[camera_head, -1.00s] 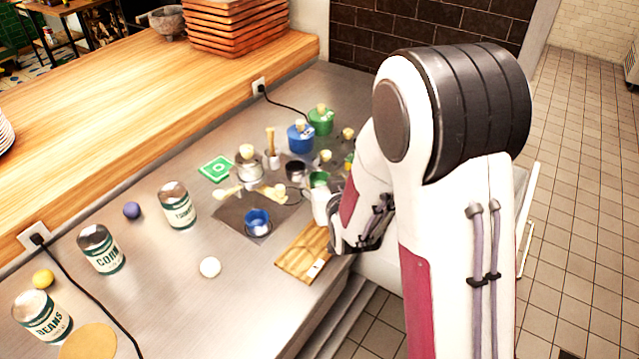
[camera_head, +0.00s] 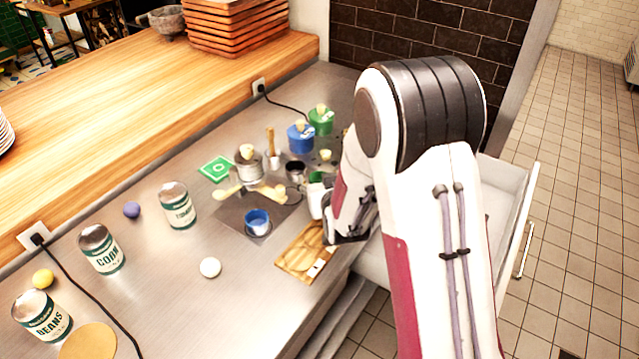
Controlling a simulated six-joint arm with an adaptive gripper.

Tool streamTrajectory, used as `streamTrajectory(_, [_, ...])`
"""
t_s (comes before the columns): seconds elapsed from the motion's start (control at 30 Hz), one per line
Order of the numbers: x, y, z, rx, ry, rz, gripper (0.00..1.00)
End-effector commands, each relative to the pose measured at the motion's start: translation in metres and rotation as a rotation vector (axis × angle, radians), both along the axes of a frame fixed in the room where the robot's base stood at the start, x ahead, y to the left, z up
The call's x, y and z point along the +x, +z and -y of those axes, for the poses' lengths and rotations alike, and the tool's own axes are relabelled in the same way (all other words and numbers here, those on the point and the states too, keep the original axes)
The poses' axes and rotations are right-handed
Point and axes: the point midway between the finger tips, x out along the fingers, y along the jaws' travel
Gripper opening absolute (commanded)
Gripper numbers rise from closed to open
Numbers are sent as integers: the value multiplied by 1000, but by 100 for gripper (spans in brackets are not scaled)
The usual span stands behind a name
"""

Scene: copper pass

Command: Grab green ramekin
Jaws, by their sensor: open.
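A small green vessel, which looks like the green ramekin (camera_head: 315,178), stands at the counter's right side and is partly hidden by my arm. My gripper (camera_head: 322,212) is low over the counter's right edge, just in front of it. The gripper's dark body shows, but its fingertips are mostly hidden by my arm. It is open, and I see nothing held in it. I cannot tell whether it touches the green vessel. A blue ramekin (camera_head: 257,222) sits on a dark mat (camera_head: 232,214) to the left.
A wooden board (camera_head: 298,262) lies at the front edge below my gripper. Blue (camera_head: 300,140) and green (camera_head: 320,122) lidded pots stand behind. A pale ball (camera_head: 210,267) and several cans, including the tomato can (camera_head: 177,206), are at left. An open drawer (camera_head: 505,190) is at right.

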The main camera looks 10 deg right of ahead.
Motion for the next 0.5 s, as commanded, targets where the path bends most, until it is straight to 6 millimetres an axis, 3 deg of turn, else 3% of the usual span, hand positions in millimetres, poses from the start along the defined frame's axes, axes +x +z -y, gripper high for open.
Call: streamTrajectory(0.5, [1, 0, 0, 0, 0, 0, 56])
